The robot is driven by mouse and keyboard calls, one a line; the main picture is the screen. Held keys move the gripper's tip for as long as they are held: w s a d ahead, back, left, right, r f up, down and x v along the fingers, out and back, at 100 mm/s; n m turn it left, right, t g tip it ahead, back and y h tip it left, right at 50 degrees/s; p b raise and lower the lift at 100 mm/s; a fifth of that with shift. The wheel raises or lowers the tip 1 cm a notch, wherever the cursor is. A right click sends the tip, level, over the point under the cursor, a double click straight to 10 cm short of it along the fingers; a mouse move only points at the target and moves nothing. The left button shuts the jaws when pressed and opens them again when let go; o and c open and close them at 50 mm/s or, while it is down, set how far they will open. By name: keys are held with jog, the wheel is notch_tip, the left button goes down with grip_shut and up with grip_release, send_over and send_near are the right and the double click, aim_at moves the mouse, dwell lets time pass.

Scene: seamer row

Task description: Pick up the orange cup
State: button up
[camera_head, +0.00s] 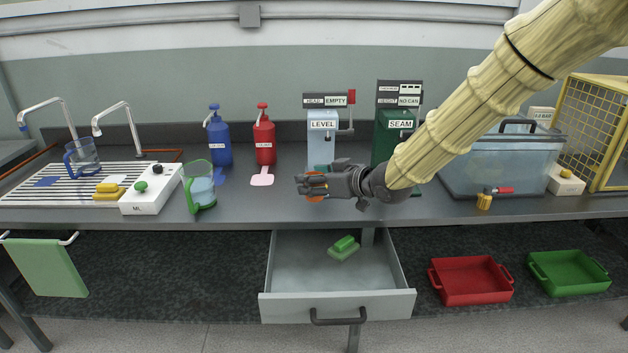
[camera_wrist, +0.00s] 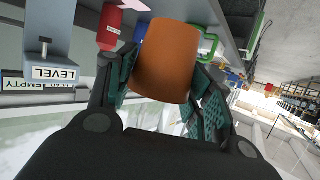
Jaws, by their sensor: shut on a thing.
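The orange cup (camera_wrist: 167,60) fills the middle of the wrist view, between the two teal-padded fingers of my gripper (camera_wrist: 165,85). My gripper is shut on it, with one finger on each side. In the head view my gripper (camera_head: 312,186) is at the counter in front of the LEVEL machine. Only small slivers of the orange cup (camera_head: 315,198) show there, below and behind the fingers. Whether the cup touches the counter cannot be told.
The LEVEL machine (camera_head: 322,135) and the green SEAM machine (camera_head: 381,140) stand behind my gripper. A red pump bottle (camera_head: 265,142) and a green-handled jug (camera_head: 201,188) are to the left. An open drawer (camera_head: 300,267) juts out below. A clear tank (camera_head: 485,165) stands right.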

notch_tip(320, 180, up, 13)
jog(key=p, duration=1.2)
dwell(0.6)
jog(key=shift+f, duration=0.2)
